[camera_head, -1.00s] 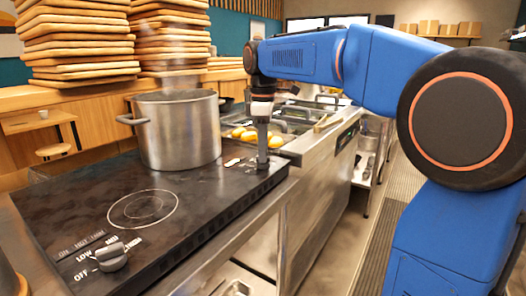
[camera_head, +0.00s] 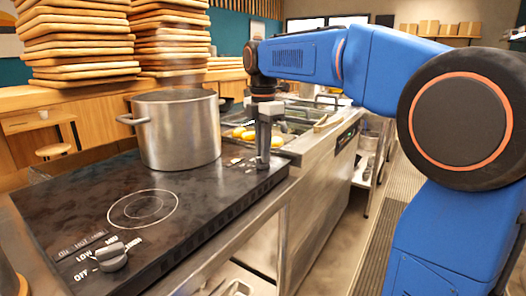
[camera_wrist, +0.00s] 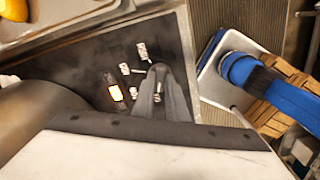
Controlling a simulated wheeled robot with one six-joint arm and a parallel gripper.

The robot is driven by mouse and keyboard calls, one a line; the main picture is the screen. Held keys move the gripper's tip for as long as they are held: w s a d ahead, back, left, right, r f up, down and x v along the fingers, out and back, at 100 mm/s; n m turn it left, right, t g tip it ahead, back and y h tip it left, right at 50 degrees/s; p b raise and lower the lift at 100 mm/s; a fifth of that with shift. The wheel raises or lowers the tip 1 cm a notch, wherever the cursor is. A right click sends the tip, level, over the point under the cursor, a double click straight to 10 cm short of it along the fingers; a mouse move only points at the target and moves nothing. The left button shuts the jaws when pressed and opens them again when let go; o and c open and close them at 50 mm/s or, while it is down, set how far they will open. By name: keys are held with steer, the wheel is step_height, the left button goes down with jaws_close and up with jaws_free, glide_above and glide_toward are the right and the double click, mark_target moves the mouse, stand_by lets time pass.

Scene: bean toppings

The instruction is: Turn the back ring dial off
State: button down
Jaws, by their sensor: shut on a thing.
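My gripper (camera_head: 262,165) points straight down at the far right corner of the black cooktop (camera_head: 200,205), beside the pot. In the wrist view its two grey fingers (camera_wrist: 158,73) are closed together on the back ring dial (camera_wrist: 158,91), which shows only as a small piece between them. In the head view the fingers hide this dial. Small white labels (camera_wrist: 141,50) lie around the fingers. Which label the dial points at cannot be told.
A steel pot (camera_head: 178,130) stands close to the left of my gripper. The front ring (camera_head: 143,208) is bare, and the front dial (camera_head: 112,257) sits at the near left corner. A fryer (camera_head: 300,125) with yellow food is behind. Board stacks (camera_head: 75,40) stand at the back left.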

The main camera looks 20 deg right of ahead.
stand_by(0.5)
steer(key=c, duration=1.8)
jaws_free()
steer(key=shift+o, duration=0.2)
step_height(320, 180, up, 18)
steer(key=shift+f, duration=0.25)
steer(key=s+d+f+m+t, duration=0.2)
steer(key=s+d+f+m, duration=0.1)
steer(key=s+f+m, duration=0.7)
steer(key=s+d+f+m+t, duration=0.2)
steer(key=s+d+f+m, duration=0.2)
steer(key=s+f+m, duration=0.7)
steer(key=s+f, duration=0.4)
steer(key=f, duration=0.4)
steer(key=s+f, duration=0.4)
steer(key=f, duration=0.4)
steer(key=shift+s+f+t, duration=0.2)
steer(key=shift+f+t, duration=0.15)
steer(key=shift+t, duration=0.05)
